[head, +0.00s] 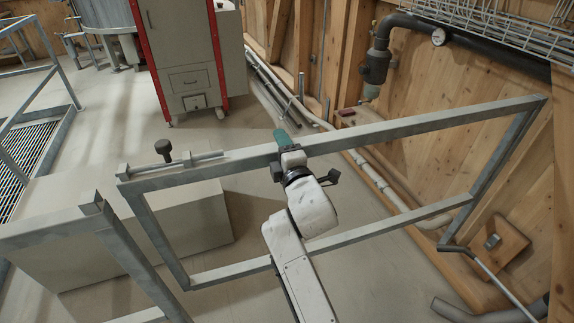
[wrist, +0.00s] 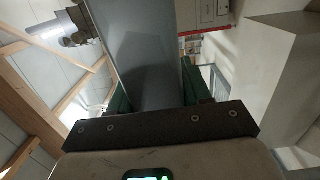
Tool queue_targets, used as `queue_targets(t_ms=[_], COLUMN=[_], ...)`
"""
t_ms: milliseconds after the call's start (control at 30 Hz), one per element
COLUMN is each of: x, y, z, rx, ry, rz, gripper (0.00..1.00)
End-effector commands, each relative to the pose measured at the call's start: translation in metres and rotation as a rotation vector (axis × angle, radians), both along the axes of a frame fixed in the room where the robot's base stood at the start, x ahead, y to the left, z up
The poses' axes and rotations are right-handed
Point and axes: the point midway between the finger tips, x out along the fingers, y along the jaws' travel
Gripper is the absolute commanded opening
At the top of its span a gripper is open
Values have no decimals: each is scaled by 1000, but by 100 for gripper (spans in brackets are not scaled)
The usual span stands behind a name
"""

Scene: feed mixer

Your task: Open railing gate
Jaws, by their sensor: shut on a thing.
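The railing gate (head: 225,160) is a grey metal frame that spans the middle of the head view. A sliding bolt with a dark knob (head: 164,149) sits on its top rail near the left end. The grey railing post (head: 92,206) stands at lower left, and a gap shows between it and the gate's left upright. My gripper (head: 284,139) is shut on the top rail, right of the bolt. In the wrist view the grey rail (wrist: 150,50) lies between the green fingers. The fingertips are partly hidden by the rail.
A wooden wall with pipes (head: 375,65) runs along the right, close to the gate's right end. A grey-and-red cabinet (head: 185,60) stands at the back. A low beige block (head: 180,220) lies behind the gate's left part. Bare floor shows beyond the gate's middle.

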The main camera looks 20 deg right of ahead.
Motion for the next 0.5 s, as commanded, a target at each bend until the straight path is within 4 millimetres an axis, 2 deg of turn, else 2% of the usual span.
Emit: queue_targets(t_ms=[33, 300, 500], x=[10, 52, 67], y=[-1, -5, -7], z=[-17, -15, -9], rx=[3, 4, 3], ry=[17, 22, 25], rz=[-10, -57, -75], gripper=[0, 0, 0])
